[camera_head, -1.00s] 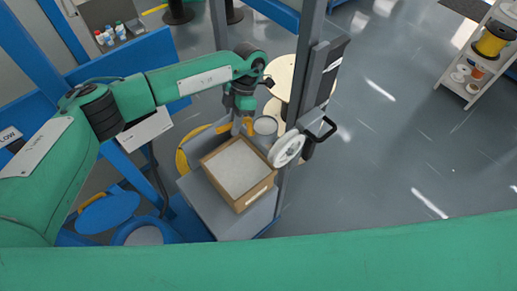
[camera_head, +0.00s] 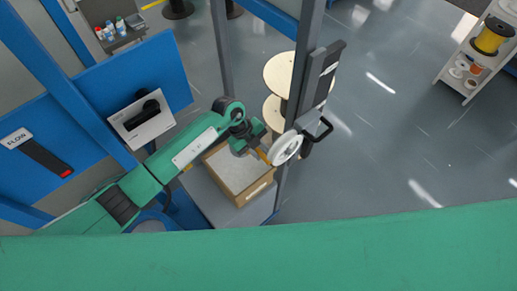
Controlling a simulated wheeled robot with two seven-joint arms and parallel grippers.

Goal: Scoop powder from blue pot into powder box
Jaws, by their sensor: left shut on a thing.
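The powder box (camera_head: 238,199) is an open brown carton on a grey stand near the middle, with pale grey powder (camera_head: 232,172) inside. My left gripper (camera_head: 262,156) is over the box's far right part, with a yellow finger showing. It is shut on the scoop, which is mostly hidden by the gripper and wrist; I cannot tell its tilt or what it holds. The blue pot (camera_head: 150,227) is at the lower left, mostly hidden behind my left arm, with a bit of its grey top showing. My right gripper is not in view.
A grey post with a white handwheel (camera_head: 285,149) and black handle stands just right of the box. Blue frame beams and a blue panel (camera_head: 152,70) stand at the left. Wooden spools (camera_head: 280,75) are behind.

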